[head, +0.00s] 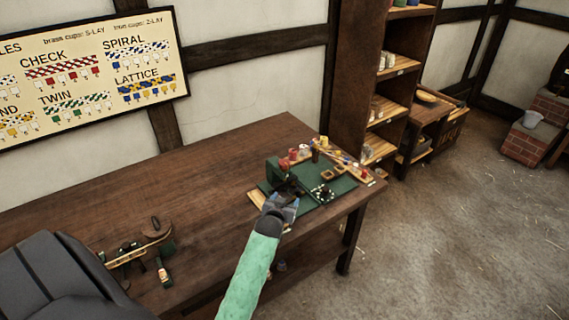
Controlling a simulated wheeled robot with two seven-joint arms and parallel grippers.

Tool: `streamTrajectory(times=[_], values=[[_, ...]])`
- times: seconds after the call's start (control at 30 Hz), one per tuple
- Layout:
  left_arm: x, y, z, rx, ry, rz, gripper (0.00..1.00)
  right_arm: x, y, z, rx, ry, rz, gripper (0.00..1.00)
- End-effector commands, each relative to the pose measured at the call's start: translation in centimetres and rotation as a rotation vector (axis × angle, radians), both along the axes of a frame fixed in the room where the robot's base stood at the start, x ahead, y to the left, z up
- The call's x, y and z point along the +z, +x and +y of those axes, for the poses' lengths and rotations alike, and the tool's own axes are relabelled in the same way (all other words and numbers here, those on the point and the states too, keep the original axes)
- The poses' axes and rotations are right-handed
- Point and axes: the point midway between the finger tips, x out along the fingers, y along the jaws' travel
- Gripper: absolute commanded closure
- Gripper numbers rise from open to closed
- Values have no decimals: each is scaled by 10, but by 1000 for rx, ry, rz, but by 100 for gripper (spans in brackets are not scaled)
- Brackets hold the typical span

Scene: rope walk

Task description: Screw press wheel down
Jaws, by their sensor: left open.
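A small dark green press-like block (273,171) stands on the far right part of the wooden bench, at the left edge of a green mat. A dark part, possibly the press wheel, sits beside it just beyond my gripper; it is too small and dark to make out. My left gripper (287,200), on a pale green arm, is open in front of this dark part and overlaps the near edge of the mat. I cannot tell whether its fingers touch anything. My right gripper is not in view.
The green mat (340,185) also holds a round dark piece with pale dots (322,193) and wooden racks with red and pale pieces. The bench middle (180,195) is clear. A shelf (392,75) stands behind.

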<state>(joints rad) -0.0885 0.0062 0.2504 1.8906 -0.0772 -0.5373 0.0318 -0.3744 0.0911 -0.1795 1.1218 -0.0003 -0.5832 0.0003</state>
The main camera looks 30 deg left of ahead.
Motion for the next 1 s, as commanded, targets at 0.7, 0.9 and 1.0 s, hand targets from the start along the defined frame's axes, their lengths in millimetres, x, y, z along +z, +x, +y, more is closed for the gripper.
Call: streamTrajectory(times=[0.7,0.9,1.0], values=[[38,87,73,105,31,-309,35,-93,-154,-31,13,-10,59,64],[38,114,84,105,30,-307,35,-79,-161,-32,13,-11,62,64],[38,126,89,105,31,-308,35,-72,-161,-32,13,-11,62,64]])
